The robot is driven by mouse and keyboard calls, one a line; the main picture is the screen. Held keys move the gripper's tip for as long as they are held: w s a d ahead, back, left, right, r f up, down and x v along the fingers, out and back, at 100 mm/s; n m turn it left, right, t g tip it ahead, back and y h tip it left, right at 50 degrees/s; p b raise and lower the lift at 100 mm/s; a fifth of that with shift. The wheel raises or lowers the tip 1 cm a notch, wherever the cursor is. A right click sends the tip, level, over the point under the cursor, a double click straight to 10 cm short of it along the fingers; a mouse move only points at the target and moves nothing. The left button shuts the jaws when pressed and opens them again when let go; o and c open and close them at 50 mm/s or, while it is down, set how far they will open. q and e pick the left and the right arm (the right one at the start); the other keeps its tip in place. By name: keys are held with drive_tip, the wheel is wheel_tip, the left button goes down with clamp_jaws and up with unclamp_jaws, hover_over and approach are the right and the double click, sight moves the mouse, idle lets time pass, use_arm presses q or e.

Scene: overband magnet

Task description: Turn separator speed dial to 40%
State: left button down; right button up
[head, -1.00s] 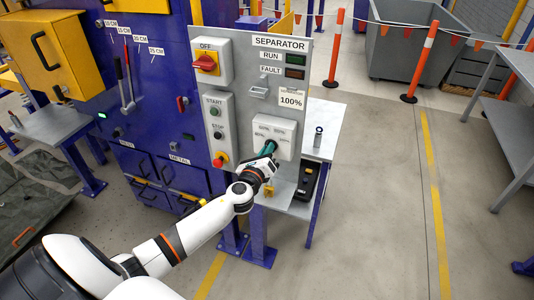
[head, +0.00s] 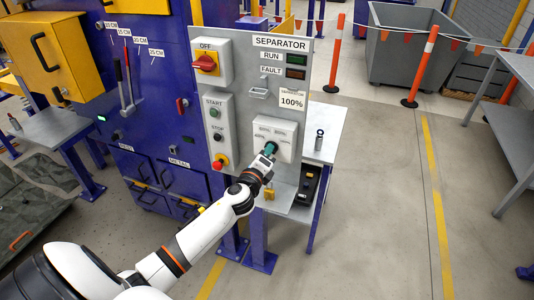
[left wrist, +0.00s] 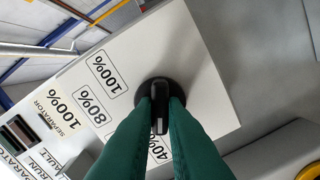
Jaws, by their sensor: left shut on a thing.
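The separator panel (head: 247,50) is a grey upright board with a white dial box (head: 286,130) at its lower right. In the left wrist view the black speed dial (left wrist: 159,90) sits between my green fingertips, with labels 100%, 80% and 40% around it. My left gripper (head: 269,150) is shut on the dial, and it also shows in the left wrist view (left wrist: 160,105). The fingers hide part of the labels. A sign (head: 291,100) above the dial box reads 100%. My right gripper is not seen.
On the panel are a red OFF switch (head: 206,63), START and STOP buttons and a red emergency button (head: 221,162). A white side table (head: 330,120) with a small dark cylinder (head: 319,139) stands right behind the panel. Open floor lies to the right.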

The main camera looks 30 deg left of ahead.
use_arm(q)
drive_tip(key=c, duration=1.5)
unclamp_jaws()
drive_tip(key=b+v, duration=0.2)
drive_tip(key=v, duration=1)
drive_tip(key=shift+a, duration=0.1)
drive_tip(key=shift+f, duration=0.1)
